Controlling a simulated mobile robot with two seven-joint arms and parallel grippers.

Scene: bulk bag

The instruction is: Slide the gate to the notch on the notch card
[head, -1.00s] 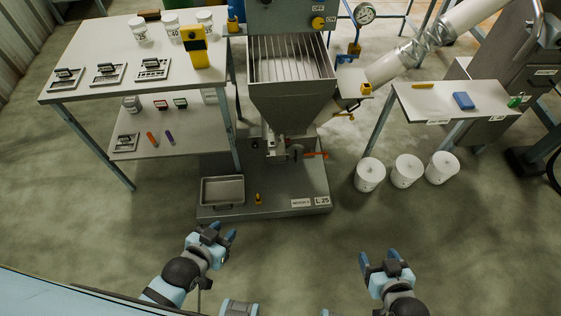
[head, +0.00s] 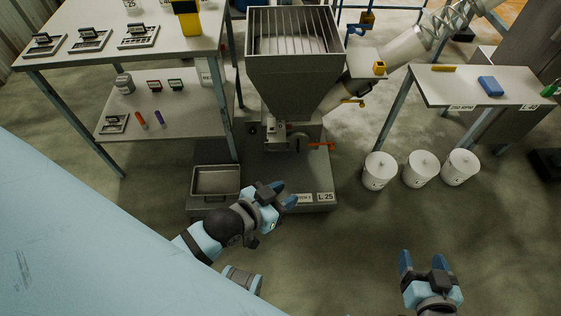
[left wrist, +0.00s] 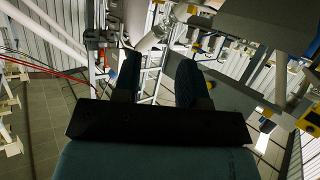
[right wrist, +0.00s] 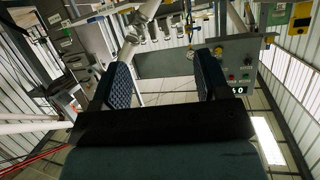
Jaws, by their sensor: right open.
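The gate sits under the grey hopper (head: 295,85), at its outlet (head: 293,135). An orange handle (head: 320,145) sticks out to the right there; the gate plate itself is too small to make out. My left gripper (head: 284,193) is open and empty, in front of the base near the cards and well below the handle. My right gripper (head: 422,261) is open and empty over the floor at lower right.
A metal tray (head: 216,181) lies on the base's left. A two-level table (head: 170,110) with card holders stands at left. White buckets (head: 420,168) stand on the floor before a side table (head: 470,85) at right. Floor between my grippers is clear.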

